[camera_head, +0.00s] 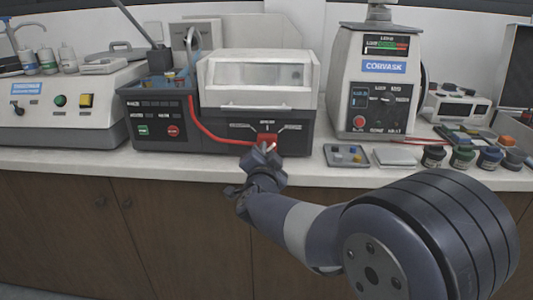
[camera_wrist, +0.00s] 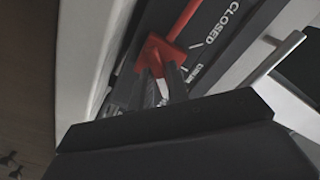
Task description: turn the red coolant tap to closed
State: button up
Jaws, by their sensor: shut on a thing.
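The red coolant tap (camera_head: 267,139) sits low on the dark front panel of the grey machine in the middle of the bench. In the wrist view my gripper (camera_wrist: 161,78) is shut on the tap, with a pale sliver between the fingers. The label CLOSED (camera_wrist: 222,22) is to the right of the tap.
A red hose (camera_head: 201,128) runs left from the tap. A silver bar (camera_wrist: 263,69) stands out close right of my fingers. A small tray (camera_head: 346,156) and several dark jars (camera_head: 462,157) are on the bench to the right.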

grip_shut()
jog(key=shift+r+n+p, duration=0.1)
jog(key=shift+n+p, duration=0.2)
jog(key=shift+p, duration=0.1)
jog(key=n+p, duration=0.2)
jog(key=shift+r+n+p, duration=0.15)
jog(key=shift+n+p, duration=0.15)
jog(key=shift+p, duration=0.1)
jog(key=n+p, duration=0.4)
jog(key=n, duration=0.1)
jog(key=shift+a, duration=0.1)
jog(key=n+p, duration=0.3)
jog(key=n, duration=0.2)
jog(key=shift+a, duration=0.1)
jog(key=shift+f+n+p, duration=0.2)
jog(key=shift+n+p, duration=1.05)
jog(key=shift+n, duration=1.05)
